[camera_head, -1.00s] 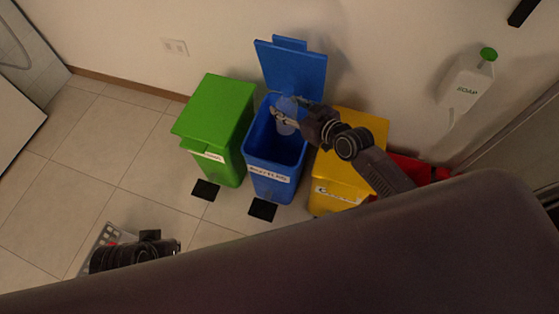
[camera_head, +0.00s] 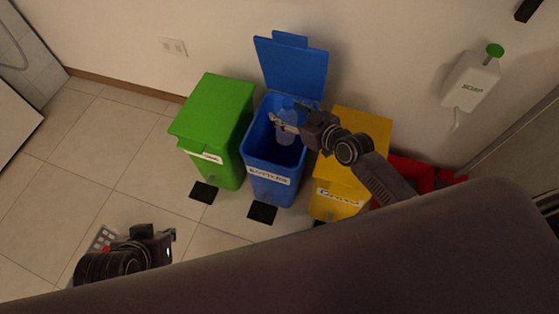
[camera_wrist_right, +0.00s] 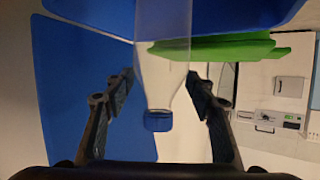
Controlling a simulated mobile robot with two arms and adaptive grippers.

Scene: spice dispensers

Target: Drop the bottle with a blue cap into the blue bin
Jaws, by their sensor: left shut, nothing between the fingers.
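The clear bottle with a blue cap (camera_head: 287,126) is upright at the mouth of the blue bin (camera_head: 268,178), cap up. It also shows in the right wrist view (camera_wrist_right: 163,55), with its cap towards my palm. My right gripper (camera_head: 284,124) reaches in from the right and is shut on the bottle, one finger on each side; its fingers show in the right wrist view (camera_wrist_right: 162,82). The blue bin's lid stands open against the wall. My left gripper (camera_head: 160,242) is low at the left, away from the bins and empty.
A closed green bin (camera_head: 214,110) stands left of the blue bin. A closed yellow bin (camera_head: 345,185) stands to its right, partly behind my right arm. A red thing (camera_head: 412,172) is further right. A soap dispenser (camera_head: 471,82) hangs on the wall.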

